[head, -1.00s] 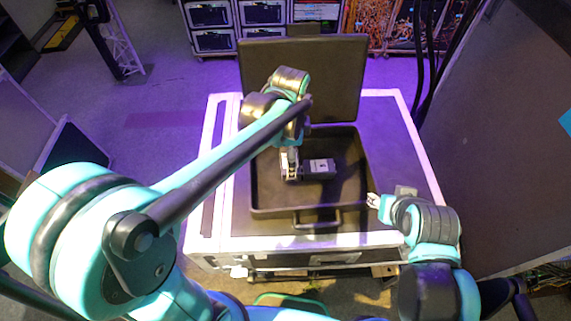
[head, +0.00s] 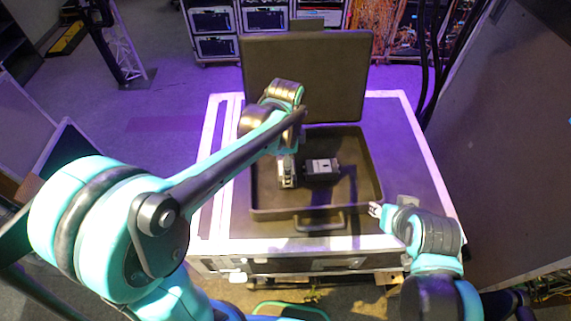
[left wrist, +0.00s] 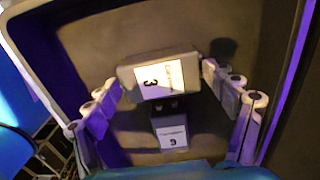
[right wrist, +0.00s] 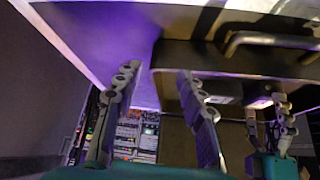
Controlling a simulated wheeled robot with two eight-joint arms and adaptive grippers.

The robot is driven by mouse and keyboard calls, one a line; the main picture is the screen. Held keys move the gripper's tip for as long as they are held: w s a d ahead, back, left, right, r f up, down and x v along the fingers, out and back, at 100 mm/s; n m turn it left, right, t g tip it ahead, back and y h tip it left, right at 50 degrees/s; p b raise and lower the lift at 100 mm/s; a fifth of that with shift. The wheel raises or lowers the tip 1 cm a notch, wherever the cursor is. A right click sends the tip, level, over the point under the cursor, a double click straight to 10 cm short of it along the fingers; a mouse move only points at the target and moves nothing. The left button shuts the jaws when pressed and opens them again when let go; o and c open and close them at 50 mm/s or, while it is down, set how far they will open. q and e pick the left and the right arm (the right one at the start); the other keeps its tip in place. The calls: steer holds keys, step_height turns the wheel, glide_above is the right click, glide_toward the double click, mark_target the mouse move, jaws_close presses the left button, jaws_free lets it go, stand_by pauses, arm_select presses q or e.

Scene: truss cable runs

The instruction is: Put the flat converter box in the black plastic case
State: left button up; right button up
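The black plastic case (head: 262,207) lies open on a flight case, its lid raised at the back. A dark box with a pale label (head: 322,168) is inside it, right of my left gripper (head: 287,184). In the left wrist view, a flat grey box labelled 3 (left wrist: 158,76) appears between the spread fingers of my left gripper (left wrist: 160,82), with narrow gaps at its sides. A smaller dark box labelled 9 (left wrist: 170,132) shows below it in that view. My right gripper (head: 376,210) is open and empty off the case's front right corner; its fingers show apart (right wrist: 157,73).
The flight case top (head: 405,150) is clear right of the black case. The case's handle (head: 318,220) sticks out at its front. Racks (head: 265,18) stand behind, and a large dark panel (head: 510,150) stands at the right.

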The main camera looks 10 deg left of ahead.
arm_select(q)
steer(key=shift+o, duration=0.2)
steer(key=shift+r, duration=0.1)
step_height(320, 180, up, 11)
steer(key=s+a+f+n+t, duration=0.2)
steer(key=s+a+n, duration=0.1)
steer(key=s+n, duration=0.1)
steer(key=s+a+f+n+t, duration=0.2)
steer(key=s+a+f+n, duration=0.1)
steer(key=n, duration=0.3)
steer(key=s+a+f+n+t+b, duration=0.1)
steer(key=s+a+f+n+t, duration=0.1)
steer(key=s+a+n+t, duration=0.1)
steer(key=shift+s+a+f+n, duration=0.1)
steer(key=shift+s+f+n, duration=0.1)
steer(key=shift+s+n, duration=0.3)
steer(key=shift+s+a+f+n, duration=0.1)
steer(key=shift+s+f+n, duration=0.1)
steer(key=shift+s+n, duration=0.3)
steer(key=shift+w, duration=0.1)
